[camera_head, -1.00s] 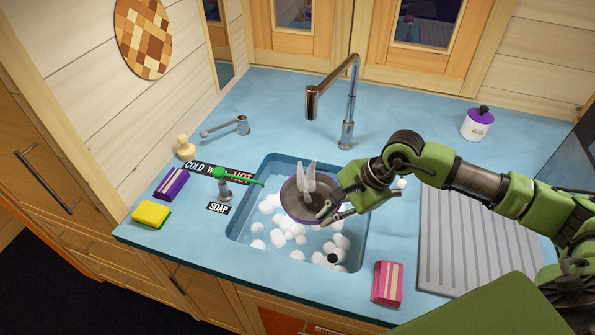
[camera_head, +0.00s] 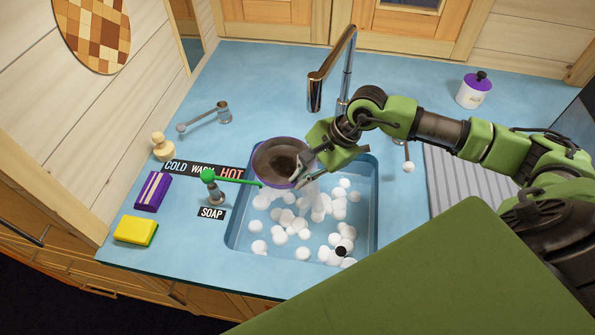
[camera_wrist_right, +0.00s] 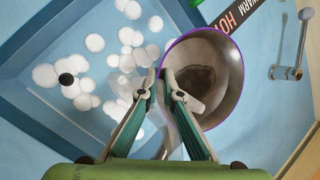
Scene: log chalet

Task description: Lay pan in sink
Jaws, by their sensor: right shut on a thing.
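The pan (camera_head: 281,162) is a round, dark bowl with a purple rim and a brown patch inside. In the right wrist view the fingertips (camera_wrist_right: 162,80) meet at the edge of the pan (camera_wrist_right: 205,80). The pan is over the back left corner of the sink (camera_head: 238,232), tilted; its height above the water is hard to tell. The sink is blue and holds water with white foam balls (camera_head: 300,228). My left gripper is not in view.
A chrome tap (camera_head: 332,75) stands behind the sink. A green-tipped soap spout (camera_head: 213,183) reaches over its left edge.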

